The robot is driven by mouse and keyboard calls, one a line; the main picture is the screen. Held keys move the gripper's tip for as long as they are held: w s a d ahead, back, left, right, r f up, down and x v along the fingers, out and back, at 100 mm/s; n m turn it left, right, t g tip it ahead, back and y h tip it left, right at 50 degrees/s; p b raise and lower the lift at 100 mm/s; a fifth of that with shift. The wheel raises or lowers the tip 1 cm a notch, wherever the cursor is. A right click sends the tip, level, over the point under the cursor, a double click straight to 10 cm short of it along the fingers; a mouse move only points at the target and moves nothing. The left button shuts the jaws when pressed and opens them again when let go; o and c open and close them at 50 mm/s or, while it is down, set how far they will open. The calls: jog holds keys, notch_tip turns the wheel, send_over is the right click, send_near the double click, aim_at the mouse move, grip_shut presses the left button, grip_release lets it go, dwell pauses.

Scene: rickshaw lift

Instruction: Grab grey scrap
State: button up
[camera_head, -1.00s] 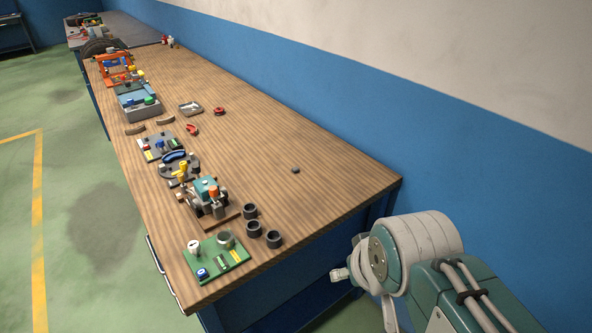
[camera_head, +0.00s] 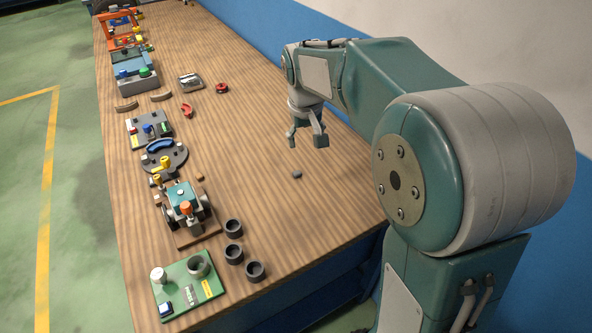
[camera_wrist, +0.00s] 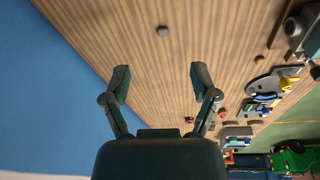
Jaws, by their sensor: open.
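The grey scrap (camera_head: 297,175) is a small dark grey lump lying alone on the bare wooden tabletop, near its right side. It also shows in the wrist view (camera_wrist: 162,31), near the top, beyond the fingertips. My gripper (camera_head: 306,143) hangs above the table with its fingers pointing down, a little behind the scrap in the head view. In the wrist view my gripper (camera_wrist: 161,75) has its two fingers spread wide with nothing between them. The scrap is apart from both fingers.
Three dark cups (camera_head: 233,254) and a green board (camera_head: 189,287) sit at the near left. A small teal machine (camera_head: 184,207) and other parts line the table's left side. Bare wood surrounds the scrap. A blue wall runs along the right.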

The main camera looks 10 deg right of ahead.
jog(key=w+f+g, duration=0.2)
jog(key=w+f, duration=0.8)
jog(key=f, duration=0.1)
send_over(297, 173)
jog(key=shift+n+h, duration=0.3)
jog(key=f, duration=0.4)
jog(key=shift+s+a+f, duration=0.3)
jog(key=shift+w+d+f, duration=0.15)
jog(key=shift+w+f, duration=0.05)
jog(key=shift+f, duration=1.3)
jog(key=shift+w+d+f, duration=0.1)
jog(key=shift+w+f, duration=0.05)
jog(key=shift+f, duration=1.35)
jog(key=c, duration=0.8)
